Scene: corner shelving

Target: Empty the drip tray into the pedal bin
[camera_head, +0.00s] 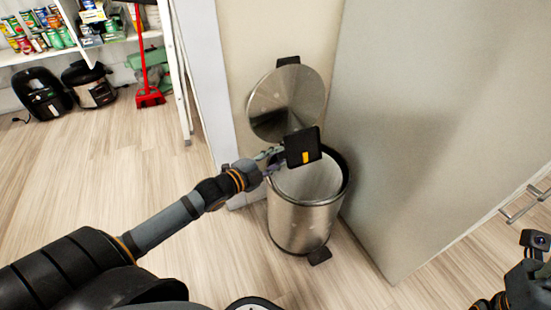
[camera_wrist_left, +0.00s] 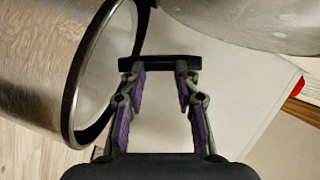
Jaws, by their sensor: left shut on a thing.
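The drip tray (camera_head: 303,147) is a small black square piece with an orange mark, held in front of and above the pedal bin's mouth. In the left wrist view it shows as a thin dark bar (camera_wrist_left: 160,63) across the fingertips. My left gripper (camera_head: 275,160) is shut on its edge. The tray looks steeply tilted; its contents cannot be made out. The pedal bin (camera_head: 300,220) is a steel cylinder with a black rim, its round lid (camera_head: 287,102) standing open. My right gripper (camera_head: 536,242) is partly cut off at the right edge, its jaws unclear.
A pale grey panel (camera_head: 420,120) stands close right of the bin, with a wall behind it. A white ladder-like frame (camera_head: 178,70), a red broom (camera_head: 149,97) and dark appliances (camera_head: 42,92) are at the upper left. The wooden floor left of the bin is clear.

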